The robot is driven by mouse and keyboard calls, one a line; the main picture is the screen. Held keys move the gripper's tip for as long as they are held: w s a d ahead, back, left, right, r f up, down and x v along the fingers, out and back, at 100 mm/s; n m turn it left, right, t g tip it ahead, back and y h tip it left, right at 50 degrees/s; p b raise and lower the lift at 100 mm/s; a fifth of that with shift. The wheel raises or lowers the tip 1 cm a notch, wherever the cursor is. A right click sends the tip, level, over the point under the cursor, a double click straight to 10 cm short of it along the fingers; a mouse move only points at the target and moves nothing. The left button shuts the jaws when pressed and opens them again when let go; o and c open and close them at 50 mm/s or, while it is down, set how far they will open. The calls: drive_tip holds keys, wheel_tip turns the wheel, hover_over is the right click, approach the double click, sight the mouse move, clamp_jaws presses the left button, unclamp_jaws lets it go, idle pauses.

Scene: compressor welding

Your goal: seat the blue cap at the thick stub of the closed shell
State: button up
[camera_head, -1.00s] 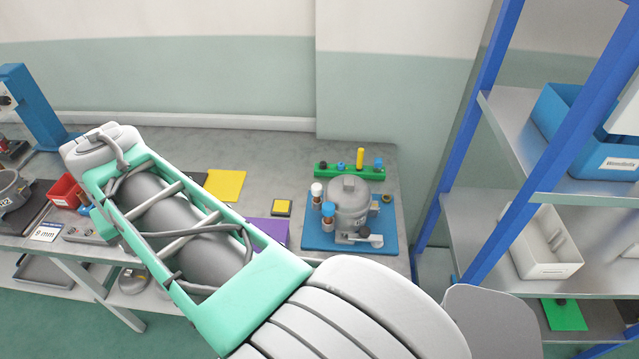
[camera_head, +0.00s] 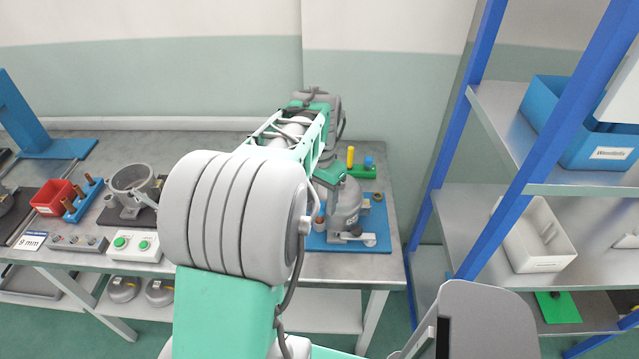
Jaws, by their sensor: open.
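The closed shell (camera_head: 345,205) is a grey domed compressor standing upright on a blue base plate (camera_head: 375,243) at the right end of the bench. A copper-brown stub (camera_head: 319,225) shows at its left side; its top is mostly hidden by my arm. A blue cap (camera_head: 369,160) stands at the right end of the green rack (camera_head: 364,172), behind the shell. My gripper (camera_head: 330,176) is over the shell's upper left, its green body partly covering the shell and rack. It is open; its fingertips are not clear, and I see nothing held.
My arm covers the middle of the bench. A yellow peg (camera_head: 350,156) stands on the rack. On the left are a red bin (camera_head: 52,197), an open grey shell (camera_head: 133,183) and a button box (camera_head: 134,246). A blue-framed shelf (camera_head: 480,150) rises at the right.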

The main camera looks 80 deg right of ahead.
drive_tip(key=shift+f, duration=0.75)
drive_tip(key=shift+c, duration=0.3)
clamp_jaws()
idle(1.2)
drive_tip(key=shift+o, duration=0.3)
unclamp_jaws()
drive_tip(key=shift+r, duration=0.15)
